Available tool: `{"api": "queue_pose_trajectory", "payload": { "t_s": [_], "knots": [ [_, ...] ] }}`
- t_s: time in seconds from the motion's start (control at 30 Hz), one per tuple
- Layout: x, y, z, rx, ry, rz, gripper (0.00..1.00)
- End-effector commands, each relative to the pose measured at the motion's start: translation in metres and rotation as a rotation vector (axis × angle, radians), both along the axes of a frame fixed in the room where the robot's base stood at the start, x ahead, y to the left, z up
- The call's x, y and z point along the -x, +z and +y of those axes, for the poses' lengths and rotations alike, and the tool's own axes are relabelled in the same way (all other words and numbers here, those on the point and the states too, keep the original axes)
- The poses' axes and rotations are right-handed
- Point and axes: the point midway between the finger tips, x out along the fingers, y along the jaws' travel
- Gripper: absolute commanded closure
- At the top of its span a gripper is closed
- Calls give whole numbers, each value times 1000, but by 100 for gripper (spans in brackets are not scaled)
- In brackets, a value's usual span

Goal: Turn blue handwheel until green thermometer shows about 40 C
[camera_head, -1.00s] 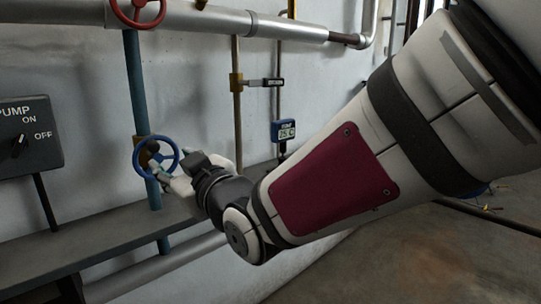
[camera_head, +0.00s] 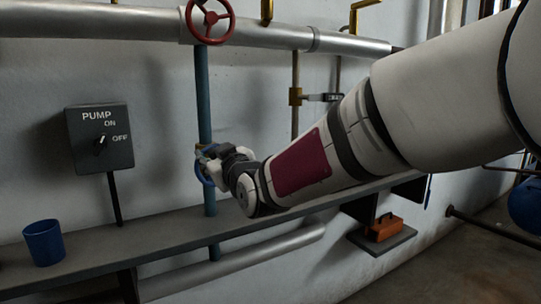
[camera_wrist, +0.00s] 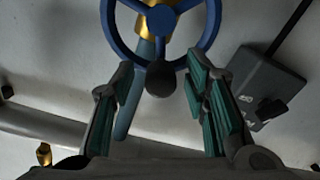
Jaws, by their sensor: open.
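The blue handwheel (camera_head: 204,174) sits on a vertical blue-green pipe (camera_head: 204,100), mostly hidden behind my gripper (camera_head: 209,155) in the head view. In the wrist view the blue handwheel (camera_wrist: 161,20) fills the top, with spokes, hub and lower rim visible. A dark round knob (camera_wrist: 161,79) at its lower rim lies between my gripper's spread fingers (camera_wrist: 160,90). The fingers are open, with teal pads; I cannot tell whether they touch the knob or rim. No thermometer display shows now; my arm covers the area right of the handwheel.
A grey pump switch box (camera_head: 100,138) is left of the pipe. A red handwheel (camera_head: 210,20) is above. A narrow ledge (camera_head: 110,240) runs below, with a blue cup (camera_head: 44,242) at left. An orange toolbox (camera_head: 384,228) sits at lower right.

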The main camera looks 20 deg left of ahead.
Motion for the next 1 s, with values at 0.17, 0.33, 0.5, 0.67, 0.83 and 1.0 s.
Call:
{"api": "queue_pose_trajectory", "payload": {
  "t_s": [0.17, 0.33, 0.5, 0.67, 0.83, 1.0],
  "knots": [
    [-1, -1, 2, 1, 1, 1, 58],
    [-1, 0, 1, 1, 1, 1, 70],
    [-1, 0, 1, 1, 1, 1, 100],
    [-1, 0, 1, -1, 1, 3, 100],
    [-2, 0, 0, -20, 1, 26, 100],
    [-5, 0, -3, -74, -1, 86, 100]
  ]
}}
